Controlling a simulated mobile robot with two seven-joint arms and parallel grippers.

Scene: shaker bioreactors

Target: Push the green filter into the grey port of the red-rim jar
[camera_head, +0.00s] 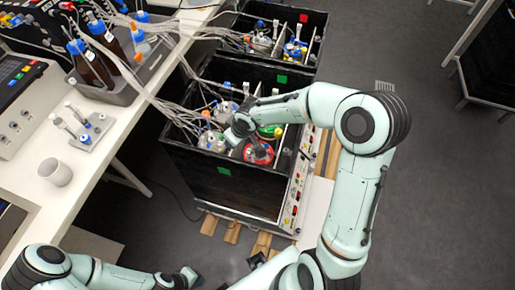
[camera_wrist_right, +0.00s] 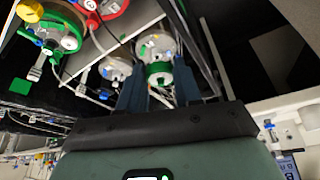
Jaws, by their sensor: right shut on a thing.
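The red-rim jar (camera_head: 258,152) stands in the near black shaker box, just below and right of my right gripper (camera_head: 236,134). Its red rim also shows at the top of the right wrist view (camera_wrist_right: 112,8). My right gripper's blue fingers (camera_wrist_right: 160,88) close around a pale round piece with a green band, which looks like the green filter (camera_wrist_right: 158,70). Its contact with the fingers is partly hidden. I cannot make out the grey port. My left gripper (camera_head: 188,278) is low at the bottom of the head view, away from the jars; its fingers are too small to read.
A green-rim jar (camera_head: 270,131) stands beside the red-rim jar. Tubes and cables run from the white bench (camera_head: 110,150) into the near box (camera_head: 215,172). A second black box (camera_head: 305,20) is behind. A white cup (camera_head: 55,172) stands on the bench.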

